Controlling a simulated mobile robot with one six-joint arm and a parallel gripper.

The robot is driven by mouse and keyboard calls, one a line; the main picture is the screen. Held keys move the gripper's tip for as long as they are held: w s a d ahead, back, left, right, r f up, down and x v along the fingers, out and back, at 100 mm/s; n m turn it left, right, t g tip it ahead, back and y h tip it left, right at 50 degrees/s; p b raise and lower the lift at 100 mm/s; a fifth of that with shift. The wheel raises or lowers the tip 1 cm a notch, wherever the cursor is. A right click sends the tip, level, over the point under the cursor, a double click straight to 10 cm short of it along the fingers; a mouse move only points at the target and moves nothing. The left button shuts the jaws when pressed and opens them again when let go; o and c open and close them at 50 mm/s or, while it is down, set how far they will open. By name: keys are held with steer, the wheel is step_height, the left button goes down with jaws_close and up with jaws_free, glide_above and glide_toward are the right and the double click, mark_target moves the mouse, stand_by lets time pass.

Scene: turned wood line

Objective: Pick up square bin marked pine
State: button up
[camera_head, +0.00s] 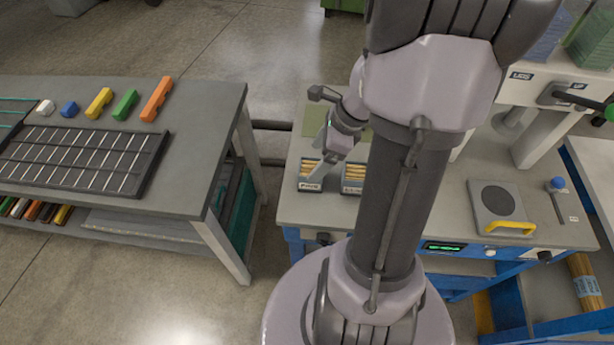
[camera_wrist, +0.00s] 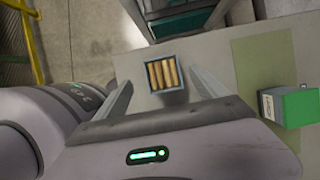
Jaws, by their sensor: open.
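The square bin marked pine (camera_head: 309,187) is a small dark bin with a label on its front, standing near the left end of the grey workbench. Pale wooden pieces show in its top. My gripper (camera_head: 322,172) is at this bin, partly covering it from above. In the wrist view, a square bin (camera_wrist: 152,88) with several light wooden pieces lies between the two open fingers of my gripper (camera_wrist: 161,81), with gaps showing on both sides. No label on it shows in that view. A second similar bin (camera_head: 352,191) stands just to the right, partly hidden by my arm.
The grey bench (camera_head: 440,215) carries a square plate device with a yellow handle (camera_head: 513,228) and a press-like machine (camera_head: 540,92) on the right. A separate table (camera_head: 190,180) with coloured blocks and a dark rack is at left. A green-topped box (camera_wrist: 299,107) is right in the wrist view.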

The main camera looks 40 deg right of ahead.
mark_target(309, 168)
steer(key=x, duration=0.3)
steer(key=shift+b, duration=0.4)
steer(key=b+x, duration=0.2)
steer(key=x, duration=0.1)
steer(key=b+x, duration=0.1)
steer(key=x, duration=0.1)
steer(key=shift+d+f, duration=0.25)
steer(key=shift+d, duration=0.05)
steer(key=shift+w, duration=0.1)
steer(key=shift+r, duration=0.1)
steer(key=shift+c, duration=0.9)
steer(key=c, duration=1.4)
